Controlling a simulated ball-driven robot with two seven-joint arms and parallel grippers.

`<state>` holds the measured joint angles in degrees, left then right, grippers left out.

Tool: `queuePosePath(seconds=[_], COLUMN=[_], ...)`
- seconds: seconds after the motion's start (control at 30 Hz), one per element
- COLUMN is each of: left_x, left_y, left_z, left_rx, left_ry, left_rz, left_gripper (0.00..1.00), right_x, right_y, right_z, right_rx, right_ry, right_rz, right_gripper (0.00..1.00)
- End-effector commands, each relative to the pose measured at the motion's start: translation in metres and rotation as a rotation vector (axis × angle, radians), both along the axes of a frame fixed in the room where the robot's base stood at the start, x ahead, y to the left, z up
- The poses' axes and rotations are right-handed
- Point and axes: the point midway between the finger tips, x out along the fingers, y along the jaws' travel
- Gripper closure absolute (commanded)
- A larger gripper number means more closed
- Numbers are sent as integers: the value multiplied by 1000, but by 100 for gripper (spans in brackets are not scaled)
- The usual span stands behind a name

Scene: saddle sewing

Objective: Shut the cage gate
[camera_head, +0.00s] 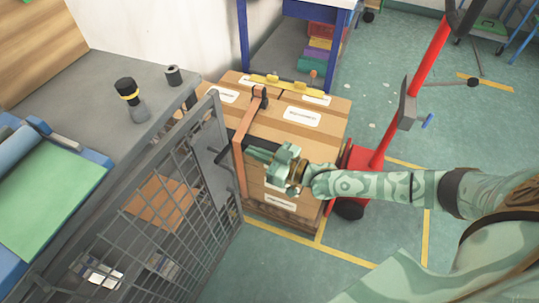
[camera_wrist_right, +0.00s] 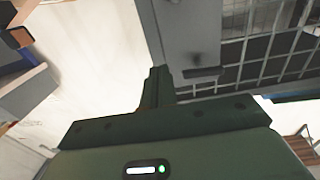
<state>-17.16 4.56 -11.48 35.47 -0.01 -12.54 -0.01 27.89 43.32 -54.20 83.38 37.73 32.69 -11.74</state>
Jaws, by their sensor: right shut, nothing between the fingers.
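The cage gate (camera_head: 185,200) is a grey wire-mesh panel in the left half of the head view. A gap shows between its top edge and the grey cage top (camera_head: 95,85); I cannot tell how far it stands ajar. A dark handle (camera_head: 229,168) is on its solid edge plate, and one also shows in the right wrist view (camera_wrist_right: 203,72). My right gripper (camera_head: 250,152) is shut and empty, close to the right of this plate. Contact is unclear. In the wrist view its fingers (camera_wrist_right: 155,88) appear just beside the plate. My left gripper is out of view.
Cardboard boxes (camera_head: 325,120) with an orange strap stand behind my right gripper. A red hand truck (camera_head: 385,140) stands right of them. The green floor (camera_head: 275,270) in front is clear.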

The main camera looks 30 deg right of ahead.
Motion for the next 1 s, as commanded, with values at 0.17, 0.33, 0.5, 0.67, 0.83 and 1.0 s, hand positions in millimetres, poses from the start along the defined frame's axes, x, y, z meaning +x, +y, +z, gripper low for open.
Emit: queuePosePath(seconds=[0.17, 0.33, 0.5, 0.67, 0.83, 1.0], left_x=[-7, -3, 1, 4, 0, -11], left_y=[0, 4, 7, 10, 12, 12], left_z=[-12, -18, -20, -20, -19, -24], left_rx=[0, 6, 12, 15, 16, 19], left_ry=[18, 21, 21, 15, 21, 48], left_rz=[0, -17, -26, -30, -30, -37], left_gripper=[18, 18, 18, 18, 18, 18], right_x=[31, 51, 59, 61, 60, 77], right_y=[20, 33, 38, 39, 39, 50], right_z=[-3, -3, -1, 1, 1, -3], right_rx=[1, -1, -3, -3, -3, 0], right_ry=[1, 0, -1, -2, -2, -4], right_rz=[1, 0, 0, 0, 0, 0], right_gripper=[100, 100, 100, 100, 100, 100])
